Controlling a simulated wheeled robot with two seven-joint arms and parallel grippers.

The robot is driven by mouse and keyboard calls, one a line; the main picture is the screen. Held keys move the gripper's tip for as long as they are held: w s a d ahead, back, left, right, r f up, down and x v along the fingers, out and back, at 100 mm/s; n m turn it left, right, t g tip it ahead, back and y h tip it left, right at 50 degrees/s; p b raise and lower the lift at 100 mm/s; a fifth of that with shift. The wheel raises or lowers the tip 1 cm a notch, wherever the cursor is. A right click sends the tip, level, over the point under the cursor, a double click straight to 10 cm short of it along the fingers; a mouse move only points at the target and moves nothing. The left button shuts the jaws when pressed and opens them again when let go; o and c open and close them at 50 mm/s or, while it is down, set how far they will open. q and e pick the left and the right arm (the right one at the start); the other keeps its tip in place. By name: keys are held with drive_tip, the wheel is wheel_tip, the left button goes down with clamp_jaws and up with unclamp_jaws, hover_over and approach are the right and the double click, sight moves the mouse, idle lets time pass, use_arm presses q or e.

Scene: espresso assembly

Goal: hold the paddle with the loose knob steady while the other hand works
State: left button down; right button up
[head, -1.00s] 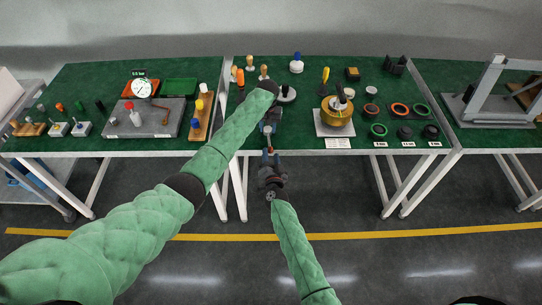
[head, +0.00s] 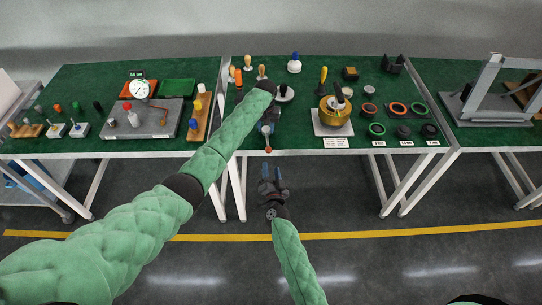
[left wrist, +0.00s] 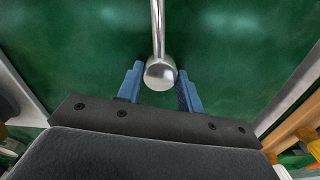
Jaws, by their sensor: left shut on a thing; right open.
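My left gripper (head: 267,128) is above the front edge of the middle table, fingers shut on the paddle. In the left wrist view the paddle (left wrist: 157,28) is a shiny metal rod with a rounded metal end (left wrist: 160,74) between the blue fingers. In the head view a small orange-brown knob (head: 268,150) shows just below the left gripper, at the table edge. I cannot tell how firmly it sits. My right gripper (head: 269,173) is open and empty, below the knob and apart from it, in front of the table.
A brass-coloured pot (head: 340,113) stands on a white plate right of my left gripper. A grey board (head: 155,120) is on the left table. The floor in front is clear around my right gripper.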

use_arm(q)
drive_tip(key=c, duration=0.8)
unclamp_jaws()
drive_tip(key=shift+c, duration=0.2)
